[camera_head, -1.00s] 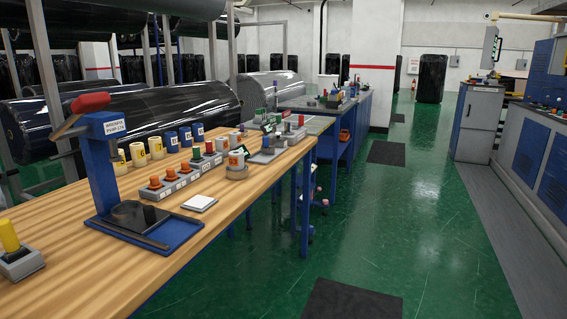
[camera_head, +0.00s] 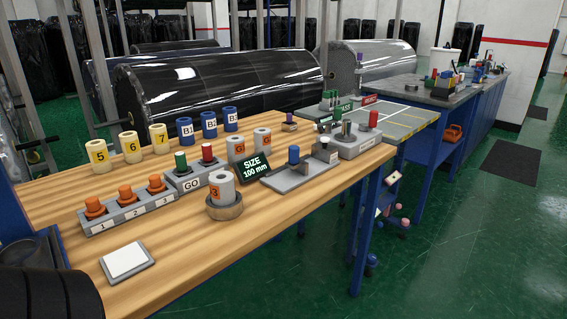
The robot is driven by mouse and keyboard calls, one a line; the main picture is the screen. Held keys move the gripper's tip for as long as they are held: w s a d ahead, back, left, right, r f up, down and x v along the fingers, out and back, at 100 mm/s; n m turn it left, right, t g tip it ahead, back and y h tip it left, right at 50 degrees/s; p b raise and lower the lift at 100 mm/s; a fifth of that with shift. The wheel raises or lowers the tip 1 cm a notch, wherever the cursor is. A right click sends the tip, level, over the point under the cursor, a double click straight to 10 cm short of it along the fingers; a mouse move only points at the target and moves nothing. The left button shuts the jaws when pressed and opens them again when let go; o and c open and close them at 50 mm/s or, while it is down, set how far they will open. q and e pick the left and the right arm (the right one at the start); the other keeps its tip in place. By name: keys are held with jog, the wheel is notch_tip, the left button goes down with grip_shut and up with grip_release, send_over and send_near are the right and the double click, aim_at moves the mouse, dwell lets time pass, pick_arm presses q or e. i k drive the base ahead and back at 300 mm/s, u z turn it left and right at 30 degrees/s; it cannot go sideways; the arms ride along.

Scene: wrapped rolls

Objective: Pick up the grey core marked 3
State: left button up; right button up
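Neither of my grippers is in view.
The wooden table (camera_head: 190,262) also holds yellow cores (camera_head: 131,147), blue cores (camera_head: 209,125), a grey strip of orange knobs (camera_head: 128,208), a size display (camera_head: 254,168) and a white pad (camera_head: 127,261). A dark ribbed shape fills the lower left corner.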

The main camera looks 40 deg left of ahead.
aim_at(222, 188)
jog(key=i, duration=1)
jog(key=u, duration=3.1)
